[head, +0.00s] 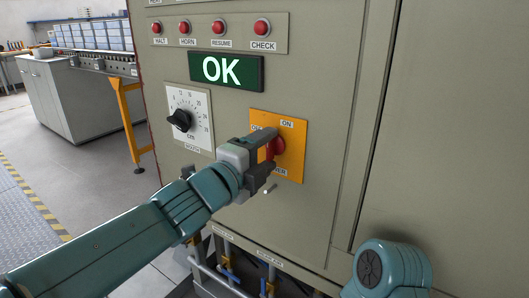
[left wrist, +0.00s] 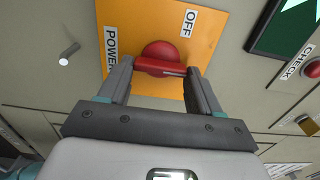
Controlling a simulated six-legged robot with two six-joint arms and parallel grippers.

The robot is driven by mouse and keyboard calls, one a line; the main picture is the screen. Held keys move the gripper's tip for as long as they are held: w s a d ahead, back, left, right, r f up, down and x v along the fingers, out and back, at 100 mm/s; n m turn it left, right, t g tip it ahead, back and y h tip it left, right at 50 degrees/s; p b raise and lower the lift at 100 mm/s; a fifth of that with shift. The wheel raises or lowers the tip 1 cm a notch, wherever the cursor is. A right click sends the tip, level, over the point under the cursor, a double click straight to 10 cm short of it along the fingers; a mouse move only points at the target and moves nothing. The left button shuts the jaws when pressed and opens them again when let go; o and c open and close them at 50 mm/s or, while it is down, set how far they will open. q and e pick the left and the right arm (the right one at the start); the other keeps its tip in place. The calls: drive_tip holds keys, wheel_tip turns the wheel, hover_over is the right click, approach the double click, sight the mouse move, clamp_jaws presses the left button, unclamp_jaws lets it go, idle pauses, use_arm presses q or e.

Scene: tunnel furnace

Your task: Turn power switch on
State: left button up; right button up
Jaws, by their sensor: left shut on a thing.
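The power switch is a round red knob (head: 277,147) with a red handle bar on an orange plate (head: 295,150) of the cabinet front. An ON label (head: 287,123) is at the top of the plate; the OFF and POWER labels are partly covered by my gripper in the head view. My left gripper (head: 268,151) is at the plate, its fingers on either side of the handle and shut on it. In the left wrist view, the red handle (left wrist: 160,67) sits between the fingertips, with OFF and POWER labels readable. I cannot tell which label the handle points to. My right gripper is out of view.
Above the switch is a lit green OK display (head: 226,71) and a row of red buttons (head: 218,28). A black dial (head: 180,120) is left of the switch. A small metal peg (left wrist: 69,53) sticks out near the plate. Pipes with blue valves (head: 230,272) run below.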

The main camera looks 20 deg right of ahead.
use_arm(q)
drive_tip(key=o, duration=1.1)
drive_tip(key=shift+c, duration=0.2)
drive_tip(key=shift+s+a, duration=0.25)
drive_tip(key=shift+a, duration=0.05)
drive_tip(key=v, duration=1.5)
drive_tip(key=shift+s+a+p, duration=0.2)
drive_tip(key=shift+p, duration=0.2)
